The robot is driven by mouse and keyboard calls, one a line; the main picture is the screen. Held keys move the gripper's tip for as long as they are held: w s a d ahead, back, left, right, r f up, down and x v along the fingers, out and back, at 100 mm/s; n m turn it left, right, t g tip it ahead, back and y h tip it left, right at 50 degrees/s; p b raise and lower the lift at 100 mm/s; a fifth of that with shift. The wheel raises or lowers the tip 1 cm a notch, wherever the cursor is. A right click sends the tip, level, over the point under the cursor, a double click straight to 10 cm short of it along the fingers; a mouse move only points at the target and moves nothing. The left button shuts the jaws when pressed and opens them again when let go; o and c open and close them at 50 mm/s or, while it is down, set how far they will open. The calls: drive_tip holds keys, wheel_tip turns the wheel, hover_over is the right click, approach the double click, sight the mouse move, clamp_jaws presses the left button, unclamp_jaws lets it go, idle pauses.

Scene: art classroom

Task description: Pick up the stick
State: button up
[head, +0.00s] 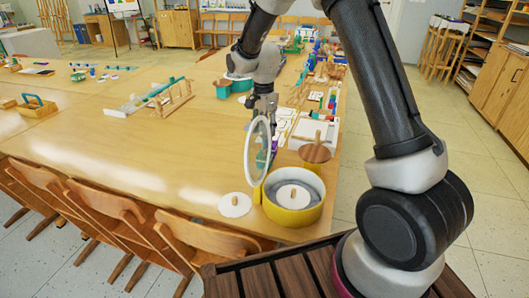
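My gripper (262,112) hangs over the near right part of the long wooden table (150,150), pointing down. Its fingers are small and dark, and I cannot tell whether they are open or shut. Directly below it an upright pale ring or disc (249,160) stands nearly edge-on; I cannot tell whether the gripper touches it. No single stick stands out clearly. Thin wooden sticks or bars show in a rack (176,98) left of the gripper.
A yellow round tub (292,217) with a grey inside stands at the table's near right corner. White sheets and small coloured items (316,130) crowd the right edge. Chairs (205,237) line the near side. The table's middle left is largely clear.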

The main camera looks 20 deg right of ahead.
drive_tip(key=f, duration=0.5)
drive_tip(key=s+f, duration=0.1)
drive_tip(key=f, duration=0.1)
drive_tip(key=shift+a+f, duration=0.1)
drive_tip(key=shift+f, duration=0.2)
drive_tip(key=shift+c, duration=0.4)
clamp_jaws()
